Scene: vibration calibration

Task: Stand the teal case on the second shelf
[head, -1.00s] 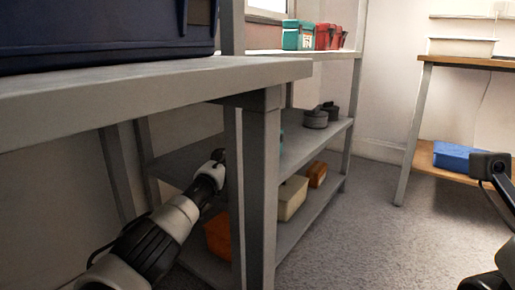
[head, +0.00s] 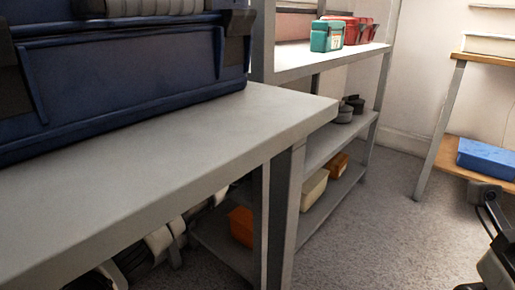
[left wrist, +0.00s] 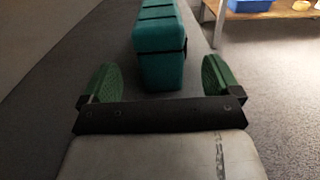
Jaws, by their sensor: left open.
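A teal case (left wrist: 163,62) with dark bands stands on a grey shelf surface in the left wrist view. My left gripper (left wrist: 160,80) is open, its green fingers on either side of the case's near end, with a visible gap at each side. I cannot tell how far the case reaches between the fingers. In the head view this gripper and that case are hidden behind the grey table. Another teal case (head: 326,37), with a white label, stands on the top shelf (head: 310,62) in the head view. My right gripper is not clearly seen.
A grey table (head: 150,135) with a big dark blue case (head: 130,75) fills the near left. The middle shelf (head: 325,148) holds dark round weights (head: 345,112). Cream (head: 313,190) and orange bins (head: 241,225) are on the low shelf.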

